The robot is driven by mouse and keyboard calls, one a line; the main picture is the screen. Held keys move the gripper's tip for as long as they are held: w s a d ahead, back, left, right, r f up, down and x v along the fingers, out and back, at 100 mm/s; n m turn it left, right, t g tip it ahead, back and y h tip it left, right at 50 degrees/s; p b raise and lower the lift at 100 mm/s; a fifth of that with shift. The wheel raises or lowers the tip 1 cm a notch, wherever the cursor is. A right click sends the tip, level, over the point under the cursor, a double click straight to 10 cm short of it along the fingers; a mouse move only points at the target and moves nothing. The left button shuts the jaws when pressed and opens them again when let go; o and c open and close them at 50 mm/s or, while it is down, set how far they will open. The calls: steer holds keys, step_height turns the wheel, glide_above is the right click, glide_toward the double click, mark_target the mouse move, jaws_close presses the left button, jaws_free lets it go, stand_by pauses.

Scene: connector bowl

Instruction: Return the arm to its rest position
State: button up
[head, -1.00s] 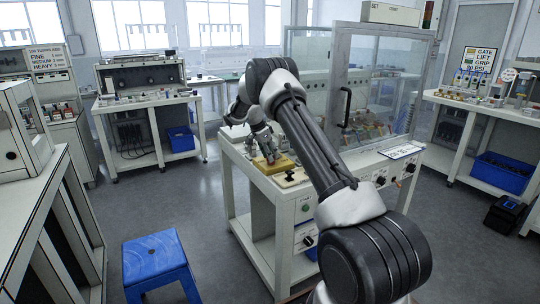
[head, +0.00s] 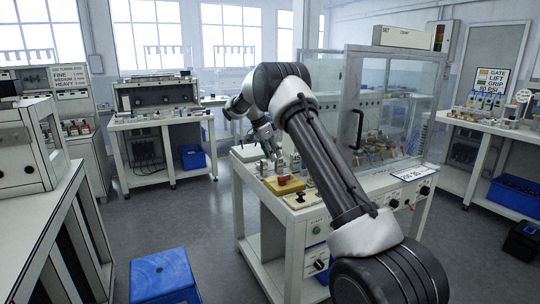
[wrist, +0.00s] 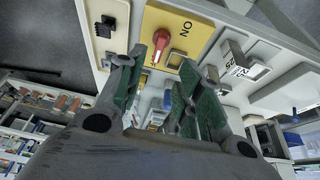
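My gripper (wrist: 160,78) is open, its two green-padded fingers apart with nothing between them in the wrist view. In the head view my gripper (head: 268,146) is above the bench, close to a yellow plate (head: 293,187) with a red handle (head: 284,180). The arm is bent and reaches out over the bench. In the wrist view the yellow plate (wrist: 188,28) is marked "ON", and its red handle (wrist: 160,42) lies beyond the fingertips, apart from them as far as I can tell.
The white bench (head: 270,225) has a glazed enclosure (head: 390,110) at its right. A black switch on a pale plate (head: 300,200) sits near its front edge. Open floor (head: 210,235) lies left of the bench.

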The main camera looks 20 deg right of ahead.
steer(key=s+a+f+n+g+y, duration=0.1)
steer(key=s+a+f+n, duration=0.25)
steer(key=s+n, duration=0.6)
steer(key=s+a+r+n+t+y, duration=0.1)
steer(key=s+r, duration=0.4)
steer(key=s, duration=0.9)
steer(key=s+a+r+n+t+y, duration=0.1)
steer(key=s+r+n, duration=0.3)
steer(key=s, duration=1)
steer(key=s+a+r+n+t+y, duration=0.1)
steer(key=s+a+r+n+t, duration=0.2)
steer(key=s+r, duration=0.4)
steer(key=shift+s+a+r, duration=0.15)
steer(key=shift+s, duration=3.6)
